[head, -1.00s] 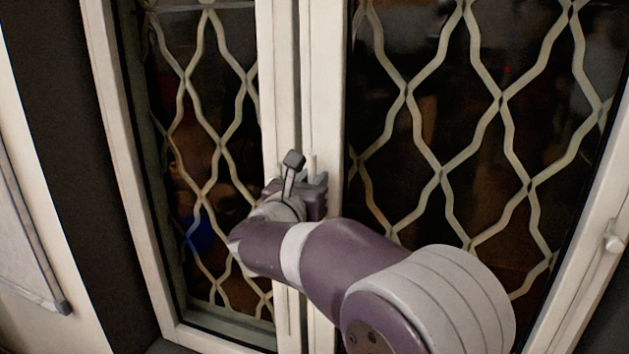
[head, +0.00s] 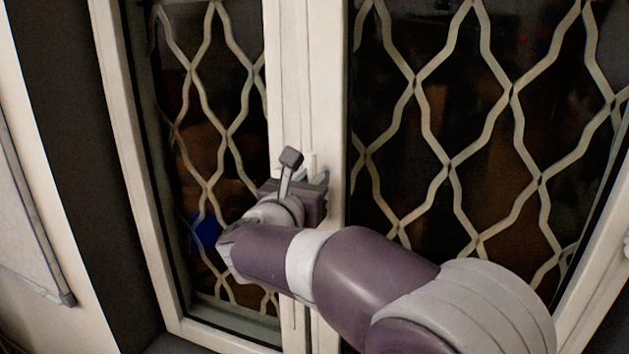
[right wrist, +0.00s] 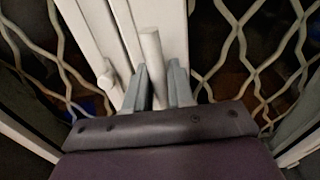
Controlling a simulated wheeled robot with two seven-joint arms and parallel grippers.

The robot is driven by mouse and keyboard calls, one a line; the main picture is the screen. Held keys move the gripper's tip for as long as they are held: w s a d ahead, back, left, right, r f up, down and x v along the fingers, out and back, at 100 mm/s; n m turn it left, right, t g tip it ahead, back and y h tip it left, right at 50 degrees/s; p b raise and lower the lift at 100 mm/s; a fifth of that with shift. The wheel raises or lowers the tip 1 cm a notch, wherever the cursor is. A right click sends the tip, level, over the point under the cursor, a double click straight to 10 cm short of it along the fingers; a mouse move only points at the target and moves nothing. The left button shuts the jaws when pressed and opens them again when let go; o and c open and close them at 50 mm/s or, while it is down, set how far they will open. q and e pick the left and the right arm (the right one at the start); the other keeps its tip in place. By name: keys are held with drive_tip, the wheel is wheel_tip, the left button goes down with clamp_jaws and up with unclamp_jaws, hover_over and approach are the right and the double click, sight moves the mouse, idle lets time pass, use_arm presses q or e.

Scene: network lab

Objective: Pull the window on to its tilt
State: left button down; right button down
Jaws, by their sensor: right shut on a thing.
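The window has a white frame and dark panes. Its right sash (head: 329,90) stands beside the narrower left sash (head: 275,90). A white lever handle (head: 311,160) points up on the right sash's left stile. My right gripper (head: 319,178) is at this handle. In the right wrist view, the grey fingers of my right gripper (right wrist: 158,84) stand on both sides of the handle (right wrist: 151,50), shut on it. The handle's lower part is hidden by the gripper. I cannot tell whether the sash is tilted. My left gripper is not in view.
A pale diamond lattice (head: 415,87) shows across both panes. Another white knob or handle (right wrist: 107,80) is on the frame to the left in the right wrist view. A pale board-like panel (head: 30,240) is at the far left. My right arm covers the lower middle.

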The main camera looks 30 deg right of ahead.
drive_tip(key=shift+r+b+v, duration=0.2)
drive_tip(key=shift+b+v, duration=0.25)
drive_tip(key=shift+v, duration=0.6)
drive_tip(key=c, duration=0.7)
unclamp_jaws()
drive_tip(key=shift+a, duration=0.1)
drive_tip(key=shift+f, duration=0.1)
drive_tip(key=b+v, duration=0.5)
drive_tip(key=v, duration=0.5)
